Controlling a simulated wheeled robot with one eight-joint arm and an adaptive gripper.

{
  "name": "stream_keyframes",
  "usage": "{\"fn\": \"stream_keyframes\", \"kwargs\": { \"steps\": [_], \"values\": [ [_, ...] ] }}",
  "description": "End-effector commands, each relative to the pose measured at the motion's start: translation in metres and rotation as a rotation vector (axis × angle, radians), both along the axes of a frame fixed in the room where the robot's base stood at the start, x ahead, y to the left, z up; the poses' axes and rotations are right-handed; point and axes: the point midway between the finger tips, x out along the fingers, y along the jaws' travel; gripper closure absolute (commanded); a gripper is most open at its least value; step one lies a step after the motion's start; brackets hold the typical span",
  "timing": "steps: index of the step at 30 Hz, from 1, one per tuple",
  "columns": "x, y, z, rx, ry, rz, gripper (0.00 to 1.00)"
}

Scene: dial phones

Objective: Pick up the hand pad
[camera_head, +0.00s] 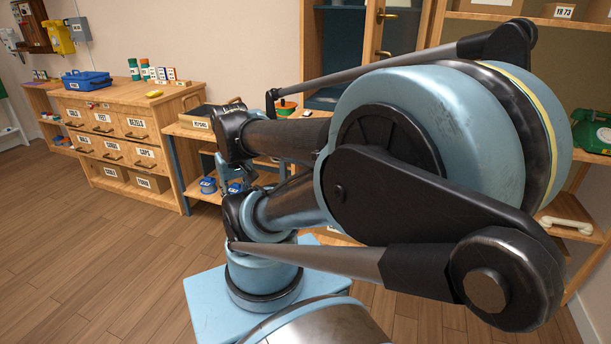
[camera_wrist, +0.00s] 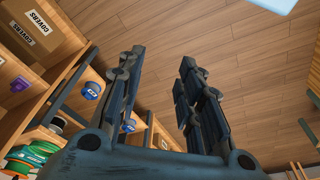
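I cannot pick out the hand pad for certain. A small yellow block (camera_head: 154,94) lies on the wooden workbench top (camera_head: 125,95) in the head view, but it is too small to tell whether it is a pad. My gripper (camera_wrist: 161,57) shows in the wrist view with its two dark fingers spread apart and nothing between them. It points over bare wooden floor beside shelving. In the head view my arm fills the middle and right, and I cannot make out the gripper's fingers there.
A blue caddy (camera_head: 86,80) and several small bottles and boxes stand on the bench, above labelled drawers. A green telephone (camera_head: 592,131) sits on the right shelf, with a pale handset (camera_head: 566,223) below. Blue containers (camera_wrist: 91,90) stand on nearby shelving. Floor (camera_head: 60,260) at left is clear.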

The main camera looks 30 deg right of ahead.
Motion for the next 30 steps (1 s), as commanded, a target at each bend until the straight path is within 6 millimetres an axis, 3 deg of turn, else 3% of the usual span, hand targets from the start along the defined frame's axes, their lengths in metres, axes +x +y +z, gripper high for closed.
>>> {"fn": "stream_keyframes", "kwargs": {
  "steps": [7, 9, 11, 14, 20, 30],
  "values": [
    [0.0, 0.0, 0.0, 0.0, 0.0, 0.0, 0.67],
    [0.0, 0.0, 0.0, 0.0, 0.0, 0.0, 0.57],
    [-0.007, -0.001, 0.005, 0.0, -0.012, -0.003, 0.57],
    [0.0, -0.003, 0.009, -0.002, -0.017, -0.017, 0.57],
    [0.034, -0.014, 0.021, -0.006, -0.038, -0.081, 0.57],
    [0.107, -0.05, 0.034, -0.02, -0.081, -0.209, 0.57]
  ]
}}
